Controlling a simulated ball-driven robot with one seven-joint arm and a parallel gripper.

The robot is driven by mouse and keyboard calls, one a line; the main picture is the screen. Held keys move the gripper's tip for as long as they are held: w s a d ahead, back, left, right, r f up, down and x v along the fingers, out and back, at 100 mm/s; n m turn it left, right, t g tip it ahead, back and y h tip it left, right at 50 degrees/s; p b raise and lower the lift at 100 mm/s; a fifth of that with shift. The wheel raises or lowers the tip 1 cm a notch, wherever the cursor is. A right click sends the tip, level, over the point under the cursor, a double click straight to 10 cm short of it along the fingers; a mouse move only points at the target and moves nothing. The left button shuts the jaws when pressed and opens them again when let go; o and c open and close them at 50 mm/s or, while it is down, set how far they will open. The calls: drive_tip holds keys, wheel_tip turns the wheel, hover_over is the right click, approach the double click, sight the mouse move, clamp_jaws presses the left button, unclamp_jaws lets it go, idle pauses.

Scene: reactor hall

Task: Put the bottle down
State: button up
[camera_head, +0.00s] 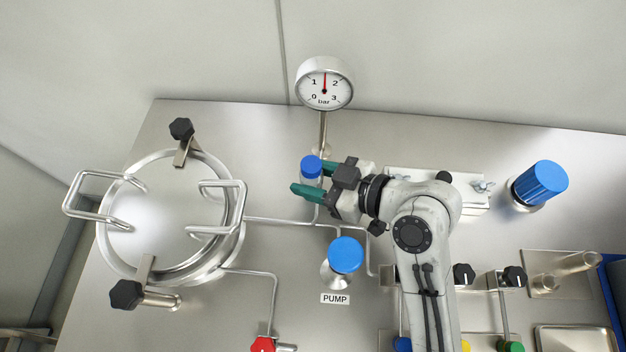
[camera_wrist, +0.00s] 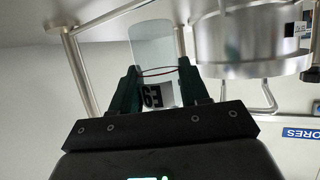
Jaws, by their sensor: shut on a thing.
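The bottle (camera_head: 311,166) has a blue cap and a clear body, and sits between the green fingers of my gripper (camera_head: 316,180) in the head view. In the wrist view the clear bottle (camera_wrist: 153,48) shows a thin red line and a dark-lettered label, partly covered by the fingers. My gripper (camera_wrist: 158,78) is shut on it. I cannot tell whether the bottle's base touches the steel bench.
A round lidded steel vessel (camera_head: 165,215) with handles and black knobs stands left on the bench (camera_head: 265,190). A pressure gauge (camera_head: 324,85) rises behind the bottle. A blue PUMP knob (camera_head: 345,254) is in front, and another blue-topped fitting (camera_head: 540,185) right. Thin pipes run close by.

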drive_tip(key=shift+f, duration=1.2)
drive_tip(key=shift+f, duration=0.15)
drive_tip(key=o, duration=1)
drive_tip(key=shift+o, duration=0.2)
drive_tip(key=shift+r, duration=0.35)
drive_tip(key=b+v, duration=0.1)
drive_tip(key=v, duration=1.1)
drive_tip(key=shift+f, duration=0.2)
drive_tip(key=shift+o, duration=0.2)
